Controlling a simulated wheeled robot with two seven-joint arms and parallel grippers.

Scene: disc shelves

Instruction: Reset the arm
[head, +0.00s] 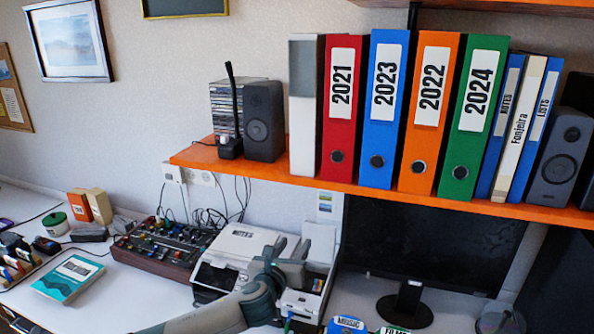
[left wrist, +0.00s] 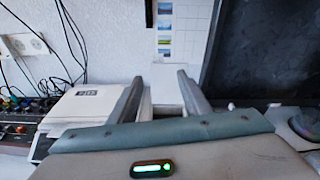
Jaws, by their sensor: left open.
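My left arm comes in from the bottom of the head view, and its left gripper (head: 290,246) is above the desk by the white printer (head: 232,250). The gripper is open, its two fingers apart and pointing away toward the wall. In the left wrist view the left gripper (left wrist: 160,80) shows both fingers spread with nothing held between them. A white surface shows beyond the gap. The printer (left wrist: 88,104) is left of the fingers there. My right gripper is not in view.
An orange shelf (head: 230,168) with binders and speakers hangs above the gripper. A dark monitor (head: 430,240) stands to the right. A mixer (head: 160,248) and a teal book (head: 68,278) are on the desk to the left.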

